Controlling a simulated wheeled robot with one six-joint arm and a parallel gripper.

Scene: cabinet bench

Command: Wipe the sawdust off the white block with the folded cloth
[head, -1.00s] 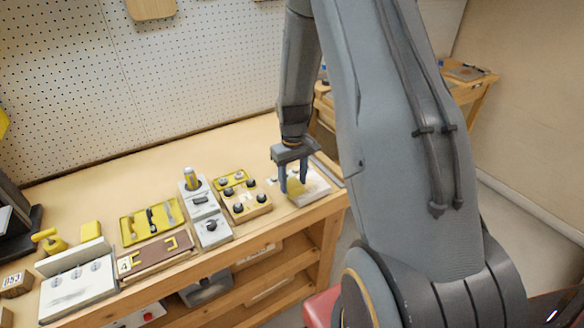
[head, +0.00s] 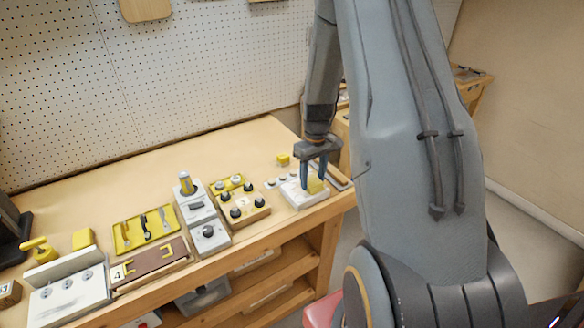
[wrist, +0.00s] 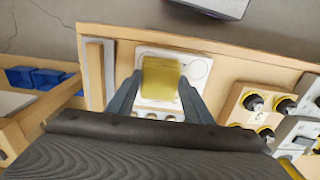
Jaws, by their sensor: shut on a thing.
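The white block (head: 293,193) lies flat near the bench's right end. My gripper (head: 314,186) points down over its right part, shut on the folded yellow cloth (head: 318,186). In the wrist view the cloth (wrist: 160,80) sits between my two fingers, over the white block (wrist: 196,84). The cloth appears to be down at the block's top; exact contact cannot be told. Round outlines and small grey spots show on the block's bare top. The cloth hides part of it, and I cannot clearly make out sawdust.
A block with black knobs (head: 262,211) stands close left of the white block. A small yellow block (head: 283,159) lies behind. A yellow tray with tools (head: 130,238) lies further left. The pegboard (head: 200,80) rises behind; bench at the back is clear.

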